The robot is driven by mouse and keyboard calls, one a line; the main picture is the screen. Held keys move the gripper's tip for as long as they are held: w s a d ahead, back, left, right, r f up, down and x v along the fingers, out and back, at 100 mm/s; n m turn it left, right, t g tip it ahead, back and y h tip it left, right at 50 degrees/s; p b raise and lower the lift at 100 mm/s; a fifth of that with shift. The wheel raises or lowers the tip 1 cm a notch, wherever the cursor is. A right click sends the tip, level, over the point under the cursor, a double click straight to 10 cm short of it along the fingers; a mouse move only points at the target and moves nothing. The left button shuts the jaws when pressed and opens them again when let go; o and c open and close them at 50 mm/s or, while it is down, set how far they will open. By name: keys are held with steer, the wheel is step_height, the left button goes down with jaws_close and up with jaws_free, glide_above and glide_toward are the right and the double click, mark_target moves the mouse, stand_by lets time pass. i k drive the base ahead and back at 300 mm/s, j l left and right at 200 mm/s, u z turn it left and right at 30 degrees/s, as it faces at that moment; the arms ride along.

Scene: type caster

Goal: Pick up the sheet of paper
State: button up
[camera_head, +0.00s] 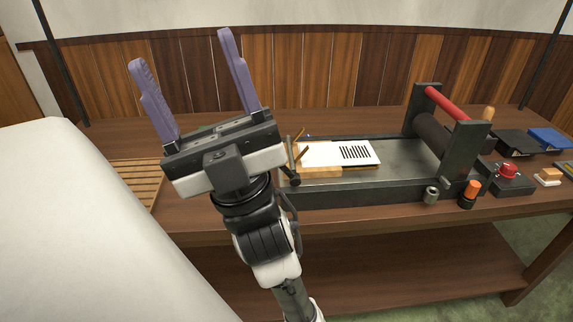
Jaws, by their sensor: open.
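A white sheet of paper (325,153) with a block of black stripes lies on the left part of the bed of a dark press (402,160). Under it shows a light wooden board (321,173). My gripper (187,65) is raised in the air to the left of the paper, nearer the camera, with its two purple fingers pointing up. The fingers are wide apart and nothing is between them. My gripper does not touch the paper.
The press has a dark roller and a red bar (447,103) on its right. A slatted wooden rack (136,176) lies at the left of the table (200,222). A red button box (508,176), orange-topped jar (470,190) and blue pad (550,138) stand at the right.

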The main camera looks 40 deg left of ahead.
mark_target(322, 155)
steer(key=k+j, duration=0.1)
steer(key=j, duration=0.25)
steer(key=k+j, duration=0.1)
steer(key=j, duration=0.6)
steer(key=k+j+z, duration=0.1)
steer(key=j, duration=0.2)
steer(key=i+j, duration=0.25)
steer(key=i, duration=0.2)
